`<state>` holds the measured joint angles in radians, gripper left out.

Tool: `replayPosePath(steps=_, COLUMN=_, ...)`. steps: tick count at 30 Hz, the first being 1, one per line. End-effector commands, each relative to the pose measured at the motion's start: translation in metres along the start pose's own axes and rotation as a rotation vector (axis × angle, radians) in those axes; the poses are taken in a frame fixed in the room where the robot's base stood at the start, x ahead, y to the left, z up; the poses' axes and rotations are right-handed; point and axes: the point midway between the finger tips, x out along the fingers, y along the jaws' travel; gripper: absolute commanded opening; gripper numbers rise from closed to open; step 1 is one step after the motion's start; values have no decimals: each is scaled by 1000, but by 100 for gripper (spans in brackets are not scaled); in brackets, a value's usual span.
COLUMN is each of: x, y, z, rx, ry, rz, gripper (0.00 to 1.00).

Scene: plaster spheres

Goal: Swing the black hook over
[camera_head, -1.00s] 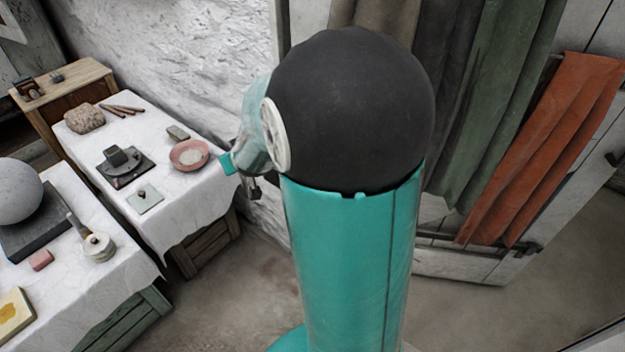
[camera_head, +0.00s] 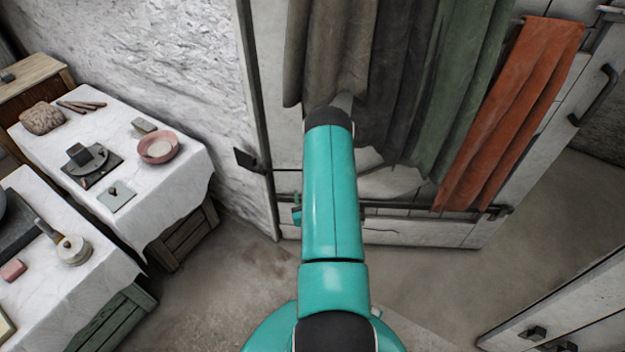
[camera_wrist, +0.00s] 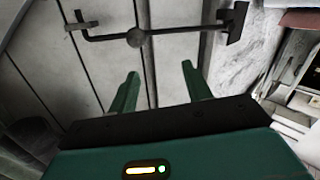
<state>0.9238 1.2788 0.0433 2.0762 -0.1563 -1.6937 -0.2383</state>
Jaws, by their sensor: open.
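The black hook (camera_wrist: 180,31) crosses the top of the wrist view as a thin dark bar. It has a round knob near its middle, a bent end at the left and a dark bracket at the right. It lies in front of pale door boards. My gripper (camera_wrist: 160,73) is open and empty, its two green fingers pointing toward the bar but apart from it. In the head view, the dark bracket (camera_head: 250,161) and a short length of bar show left of my arm; my arm hides the rest. My gripper is mostly hidden there.
Brown, grey, green and orange cloths (camera_head: 510,110) hang on the pale door (camera_head: 420,232). A black handle (camera_head: 598,95) is at the door's right. White-covered tables (camera_head: 170,195) with bowls and tools stand at the left. Bare floor (camera_head: 230,300) lies between.

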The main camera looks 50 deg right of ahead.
Motion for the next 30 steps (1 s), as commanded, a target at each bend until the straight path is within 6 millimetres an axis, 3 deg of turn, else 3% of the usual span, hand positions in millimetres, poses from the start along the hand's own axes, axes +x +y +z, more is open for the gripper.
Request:
replayPosePath(steps=1, x=-12, y=6, z=16, rx=6, ry=10, rz=25, gripper=49)
replayPosePath(steps=4, x=-29, y=14, z=33, rx=10, ry=43, rz=62, gripper=49)
replayPosePath(steps=7, x=-38, y=19, z=40, rx=11, ry=62, rz=84, gripper=49)
replayPosePath(steps=11, x=-34, y=21, z=40, rx=11, ry=71, rz=90, gripper=49)
replayPosePath(steps=30, x=78, y=31, z=32, rx=12, ry=71, rz=90, gripper=49)
